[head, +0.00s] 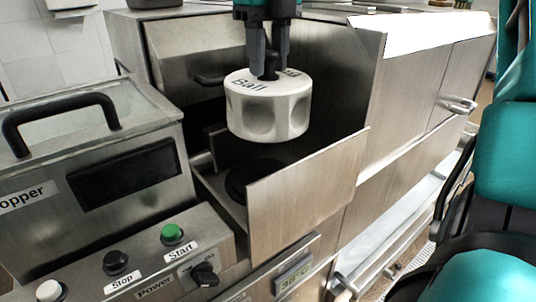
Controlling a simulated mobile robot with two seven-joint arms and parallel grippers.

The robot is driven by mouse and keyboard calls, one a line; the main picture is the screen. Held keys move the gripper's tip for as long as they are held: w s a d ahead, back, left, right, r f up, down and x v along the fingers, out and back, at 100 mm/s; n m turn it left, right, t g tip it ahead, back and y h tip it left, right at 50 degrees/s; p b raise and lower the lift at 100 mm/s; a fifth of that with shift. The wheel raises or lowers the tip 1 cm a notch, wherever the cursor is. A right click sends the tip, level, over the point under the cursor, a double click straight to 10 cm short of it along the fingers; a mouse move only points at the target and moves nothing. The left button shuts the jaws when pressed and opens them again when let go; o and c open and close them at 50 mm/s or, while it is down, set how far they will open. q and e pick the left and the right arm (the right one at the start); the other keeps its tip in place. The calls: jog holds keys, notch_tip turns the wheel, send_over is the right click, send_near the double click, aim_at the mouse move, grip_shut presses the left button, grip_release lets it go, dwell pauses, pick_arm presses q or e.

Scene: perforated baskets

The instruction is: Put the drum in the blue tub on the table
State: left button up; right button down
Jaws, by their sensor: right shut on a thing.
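The drum (268,108) is a white, round piece with scalloped sides, a black knob on top and the word "Ball" on its upper face. My right gripper (268,62) reaches down from the top middle and is shut on the drum's black knob. The drum hangs roughly upright above the open metal compartment of a machine, over a dark round seat (254,176). A blue tub and a table do not show in this view. My left gripper is not in view.
An upright metal front panel (305,190) and a tall side wall (375,90) bound the compartment. At left stand a lidded machine with a black handle (62,112) and a control panel with a green Start button (172,233). My teal arm parts fill the right edge.

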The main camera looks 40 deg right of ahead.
jog(key=shift+s+r, duration=0.2)
jog(key=shift+r, duration=0.75)
jog(key=shift+s+r, duration=0.2)
jog(key=shift+r, duration=0.75)
